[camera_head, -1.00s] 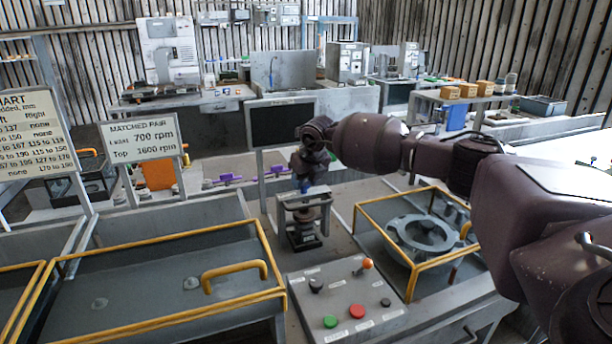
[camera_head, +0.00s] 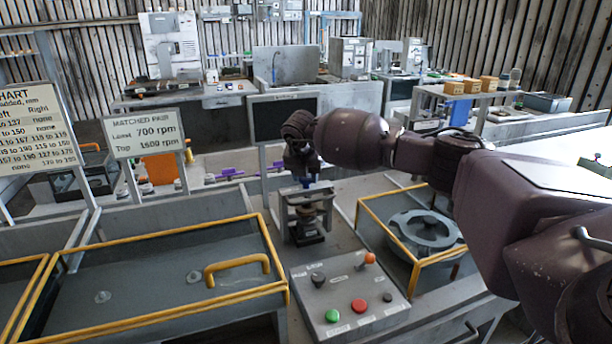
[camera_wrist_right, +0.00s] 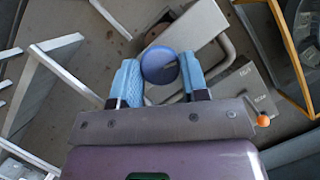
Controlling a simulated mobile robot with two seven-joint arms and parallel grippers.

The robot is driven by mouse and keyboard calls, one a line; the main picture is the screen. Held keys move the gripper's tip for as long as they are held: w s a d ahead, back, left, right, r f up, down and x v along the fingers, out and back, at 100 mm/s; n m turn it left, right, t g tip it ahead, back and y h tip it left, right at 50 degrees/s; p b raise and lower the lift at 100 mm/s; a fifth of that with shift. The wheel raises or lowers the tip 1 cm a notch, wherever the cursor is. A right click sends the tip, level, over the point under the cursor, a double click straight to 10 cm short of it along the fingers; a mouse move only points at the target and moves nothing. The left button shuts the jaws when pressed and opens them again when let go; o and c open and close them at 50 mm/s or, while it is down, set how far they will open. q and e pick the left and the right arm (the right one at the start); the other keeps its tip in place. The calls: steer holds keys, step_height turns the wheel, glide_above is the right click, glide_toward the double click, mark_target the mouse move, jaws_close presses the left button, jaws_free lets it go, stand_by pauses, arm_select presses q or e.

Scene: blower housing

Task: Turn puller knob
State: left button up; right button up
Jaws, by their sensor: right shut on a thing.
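The puller (camera_head: 302,215) is a grey frame standing on the bench in the head view, with a dark base below it. Its knob is blue and round (camera_wrist_right: 159,65) in the right wrist view, seen from above. My right gripper (camera_wrist_right: 158,78) is shut on the knob, with one light-blue finger on each side of it. In the head view the right gripper (camera_head: 307,181) points down at the top of the puller, and the wrist hides part of the knob. My left gripper is not in view.
A control panel (camera_head: 345,295) with green and red buttons and an orange-tipped lever stands in front of the puller. A yellow-railed bay with a round grey housing (camera_head: 425,230) is at right. A yellow-edged lid (camera_head: 150,270) is at left. A dark screen (camera_head: 283,119) stands behind.

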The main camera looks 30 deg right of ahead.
steer(key=shift+m, duration=0.3)
steer(key=o, duration=0.9)
steer(key=shift+o, duration=0.2)
steer(key=v, duration=1)
steer(key=shift+a+r+b, duration=0.15)
steer(key=shift+r+b, duration=0.15)
steer(key=shift+r, duration=0.1)
steer(key=shift+f, duration=0.1)
